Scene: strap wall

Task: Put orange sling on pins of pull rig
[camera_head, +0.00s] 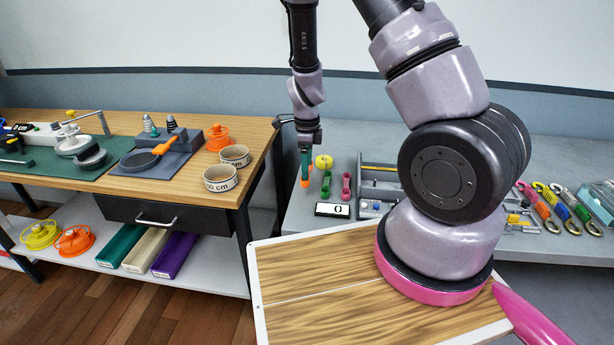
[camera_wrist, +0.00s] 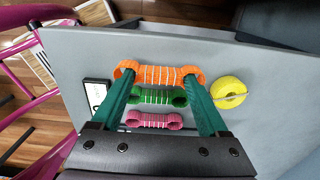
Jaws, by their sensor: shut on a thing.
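The orange sling (camera_wrist: 160,75) is a short ribbed band with looped ends and pale cross stripes. It spans between the teal fingertips of my gripper (camera_wrist: 158,84), which is shut on it lengthwise, one finger at each end. In the head view my gripper (camera_head: 305,168) points down over the grey bench, with a bit of the orange sling (camera_head: 304,183) at its tips. I cannot tell whether the sling touches the bench. A grey frame with a yellow bar (camera_head: 379,166), possibly the pull rig, stands to the right, partly behind my arm. Its pins cannot be made out.
A green sling (camera_wrist: 158,96) and a pink sling (camera_wrist: 154,120) lie beside the orange one. A yellow roll (camera_wrist: 229,94) is at right in the wrist view. A display reading 0 (camera_head: 332,210) stands near the bench's front edge. Several coloured carabiners (camera_head: 563,205) lie far right.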

